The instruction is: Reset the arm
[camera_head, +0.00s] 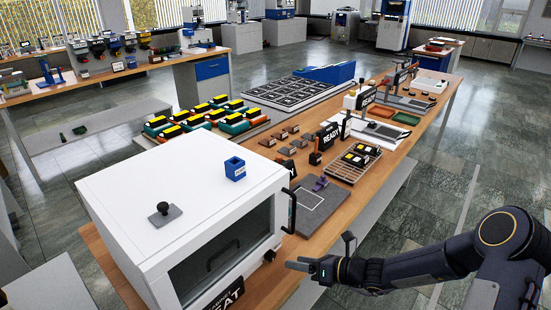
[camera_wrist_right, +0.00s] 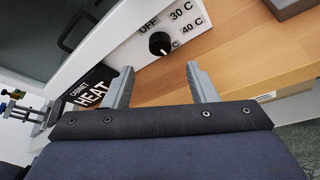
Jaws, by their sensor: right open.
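My right arm comes in from the right edge of the head view. Its gripper (camera_head: 302,266) is open and empty, beside the front right corner of a white heating cabinet (camera_head: 130,195). In the right wrist view the two grey fingers of the gripper (camera_wrist_right: 160,72) stand apart with nothing between them. Beyond them is the cabinet's black knob (camera_wrist_right: 160,43), on a white panel marked OFF, 30 C and 40 C. The fingers appear apart from the knob. A black HEAT sign (camera_wrist_right: 93,92) is near the left finger. My left gripper is not in view.
The wooden bench (camera_head: 318,240) runs from the cabinet to the back right. It holds a grey mat (camera_head: 318,208), a wire rack (camera_head: 345,172) and several coloured blocks. A blue block (camera_head: 235,168) and a black-knobbed plate (camera_head: 165,214) lie on the cabinet. Floor is clear to the right.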

